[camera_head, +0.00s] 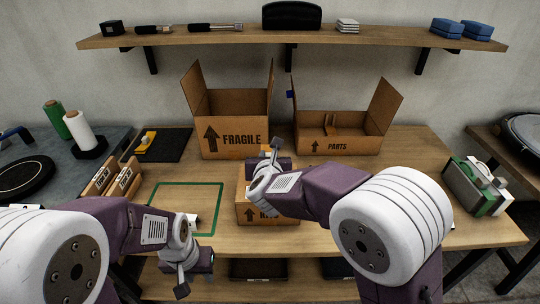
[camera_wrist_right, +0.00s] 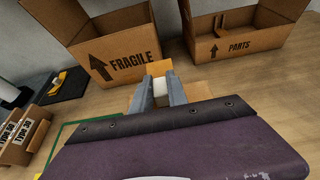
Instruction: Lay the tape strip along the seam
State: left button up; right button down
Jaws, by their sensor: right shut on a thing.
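A small closed cardboard box (camera_head: 258,213) stands at the middle front of the table, partly covered by my right arm. Its top seam is hidden in the head view. My right gripper (camera_head: 274,152) is over the far side of this box. In the right wrist view its two fingers (camera_wrist_right: 162,92) are shut on a small white piece (camera_wrist_right: 160,87), perhaps the tape strip.
Open boxes marked FRAGILE (camera_head: 236,138) and PARTS (camera_head: 340,146) stand behind. A green-outlined square (camera_head: 180,196) lies left of the small box. A yellow tool on a black mat (camera_head: 176,147) lies at back left. A green-and-white holder (camera_head: 476,187) stands at right.

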notch_tip(320, 180, down, 7)
jog(key=b, duration=0.6)
jog(key=c, duration=1.2)
grip_release()
jog(key=p+v, duration=0.1)
jog(key=v, duration=0.7)
jog(key=shift+r, duration=0.2)
jog(key=shift+s+r, duration=0.1)
jog(key=shift+s, duration=0.4)
